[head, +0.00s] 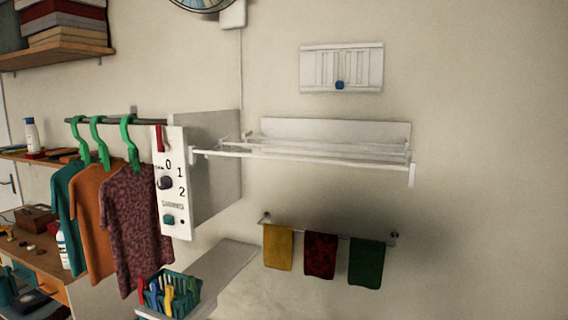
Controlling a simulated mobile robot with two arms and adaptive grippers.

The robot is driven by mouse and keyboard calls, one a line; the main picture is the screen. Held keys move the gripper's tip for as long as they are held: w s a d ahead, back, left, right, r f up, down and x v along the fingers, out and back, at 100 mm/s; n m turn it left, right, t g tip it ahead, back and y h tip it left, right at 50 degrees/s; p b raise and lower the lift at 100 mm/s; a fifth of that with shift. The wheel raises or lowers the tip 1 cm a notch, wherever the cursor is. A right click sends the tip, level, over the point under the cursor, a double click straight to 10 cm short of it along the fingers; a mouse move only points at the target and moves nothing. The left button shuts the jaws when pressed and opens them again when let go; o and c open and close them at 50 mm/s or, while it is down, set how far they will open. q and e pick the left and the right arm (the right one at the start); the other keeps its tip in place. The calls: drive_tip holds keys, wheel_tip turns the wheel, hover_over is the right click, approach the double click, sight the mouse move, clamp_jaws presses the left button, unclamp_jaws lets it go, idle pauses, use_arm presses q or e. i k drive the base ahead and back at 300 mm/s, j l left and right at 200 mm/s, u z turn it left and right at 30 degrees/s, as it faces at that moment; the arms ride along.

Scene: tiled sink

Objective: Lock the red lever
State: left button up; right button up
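A red lever (160,138) shows at the upper left of a white control panel (174,205) in the head view. It points roughly up and down along the panel's top edge. The panel also carries a dark round knob (166,183) beside the numbers 0, 1 and 2, and a teal button (168,220). I cannot tell from this view whether the lever is locked. Neither of my grippers is in view.
Shirts on green hangers (128,140) hang from a rod just left of the panel. A basket of clothespins (169,296) stands below it. A white drying rack (300,155) juts from the wall at right, above a rail with towels (320,255).

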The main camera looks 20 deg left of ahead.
sight(161, 147)
drive_tip(key=u, duration=1.3)
